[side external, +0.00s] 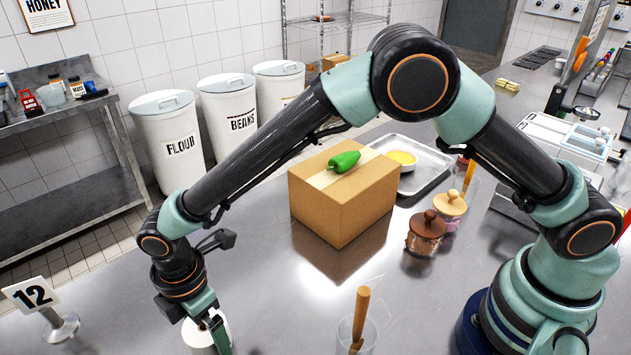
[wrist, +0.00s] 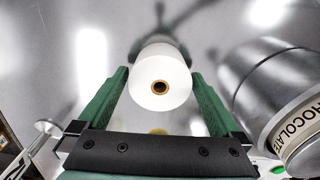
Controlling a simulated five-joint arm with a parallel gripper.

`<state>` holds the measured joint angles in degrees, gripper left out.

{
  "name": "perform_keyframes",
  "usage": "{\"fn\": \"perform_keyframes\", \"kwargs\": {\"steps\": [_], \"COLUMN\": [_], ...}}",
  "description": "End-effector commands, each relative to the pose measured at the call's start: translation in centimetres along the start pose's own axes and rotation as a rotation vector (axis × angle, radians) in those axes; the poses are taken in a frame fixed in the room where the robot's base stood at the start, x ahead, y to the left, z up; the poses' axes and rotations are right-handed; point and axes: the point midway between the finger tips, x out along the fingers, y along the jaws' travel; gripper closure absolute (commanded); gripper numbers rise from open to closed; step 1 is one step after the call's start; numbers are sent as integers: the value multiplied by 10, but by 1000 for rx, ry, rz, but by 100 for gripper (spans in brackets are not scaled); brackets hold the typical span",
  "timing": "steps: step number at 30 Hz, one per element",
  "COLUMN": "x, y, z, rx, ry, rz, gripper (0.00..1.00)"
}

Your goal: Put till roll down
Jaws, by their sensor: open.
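The till roll (wrist: 160,62) is a white paper cylinder with a brown core, seen end-on between my gripper's green fingers in the wrist view. In the side external view the till roll (side external: 198,338) is at the bottom edge, partly hidden by a finger. My gripper (wrist: 158,88) is open, with one finger on each side of the roll and small gaps visible beside it. My gripper (side external: 205,330) reaches down to the steel counter (side external: 270,290) in the side external view. The roll appears upright on the counter, though its base is cut off from view.
A metal canister marked chocolate (wrist: 262,95) stands close on the right in the wrist view. A number 12 sign (side external: 62,325) is left of my gripper. A glass with a wooden-handled tool (side external: 357,330) is to the right. A cardboard box (side external: 340,205) with a green pepper (side external: 344,161) stands behind.

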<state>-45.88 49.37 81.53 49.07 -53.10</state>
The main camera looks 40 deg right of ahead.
Motion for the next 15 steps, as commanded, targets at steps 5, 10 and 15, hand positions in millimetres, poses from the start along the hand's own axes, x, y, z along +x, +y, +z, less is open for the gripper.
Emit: {"fn": "perform_keyframes", "kwargs": {"steps": [5, 10, 15], "x": [-18, -53, -87], "y": [1, 1, 1], "z": [-1, -1, -1], "rx": [0, 0, 0], "ry": [2, 3, 3], "rz": [3, 4, 4], "gripper": [0, 0, 0]}}
